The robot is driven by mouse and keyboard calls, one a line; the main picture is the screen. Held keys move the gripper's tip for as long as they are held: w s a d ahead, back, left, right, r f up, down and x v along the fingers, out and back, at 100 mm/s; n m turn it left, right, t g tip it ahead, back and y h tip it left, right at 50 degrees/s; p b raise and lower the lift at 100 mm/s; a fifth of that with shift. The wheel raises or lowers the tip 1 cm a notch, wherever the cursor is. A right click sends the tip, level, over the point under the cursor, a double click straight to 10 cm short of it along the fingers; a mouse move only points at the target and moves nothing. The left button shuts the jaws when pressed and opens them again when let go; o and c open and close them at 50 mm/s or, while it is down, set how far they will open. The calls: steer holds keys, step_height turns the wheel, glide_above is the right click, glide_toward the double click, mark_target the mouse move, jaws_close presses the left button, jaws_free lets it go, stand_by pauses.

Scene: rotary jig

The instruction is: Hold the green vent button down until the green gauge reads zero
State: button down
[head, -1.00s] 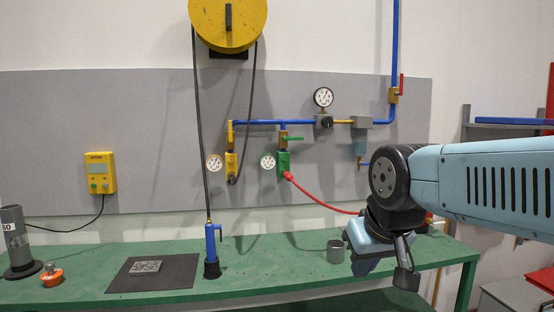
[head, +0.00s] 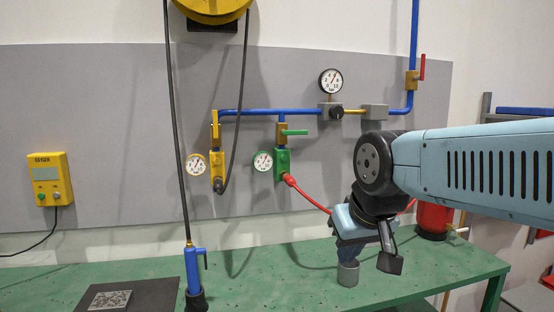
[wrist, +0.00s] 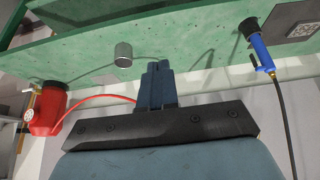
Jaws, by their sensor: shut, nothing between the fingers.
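The green valve block (head: 283,163) is on the grey wall panel, with a green lever above it and a red hose from its lower end. A small round feature on its front may be the vent button; it is too small to be sure. The white green-rimmed gauge (head: 263,161) sits just left of the block. Its needle is too small to read. My gripper (head: 348,260) points down over the bench, right of and below the block, well apart from it. Its dark blue fingers (wrist: 157,66) are together and empty in the wrist view.
A grey cylinder (head: 348,275) stands on the green bench (head: 270,290), close to my fingers in the picture. The red hose (head: 310,197) runs towards a red tank (head: 433,218). A blue tool (head: 194,270) on a black cable and a yellow-block gauge (head: 196,165) are further left.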

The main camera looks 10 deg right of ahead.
mark_target(284, 158)
steer(key=w+r+m+t+h, duration=0.1)
steer(key=w+r+m+h, duration=0.1)
steer(key=w, duration=1.3)
steer(key=w+r+m+t+h, duration=0.2)
steer(key=w+r, duration=0.4)
steer(key=w, duration=1)
steer(key=shift+a+m+t+h, duration=0.3)
steer(key=shift+a+m+h, duration=0.15)
steer(key=shift+m+h, duration=0.45)
steer(key=shift+w+f, duration=0.1)
steer(key=shift+w, duration=4.3)
steer(key=shift+w, duration=0.15)
steer(key=shift+w, duration=0.25)
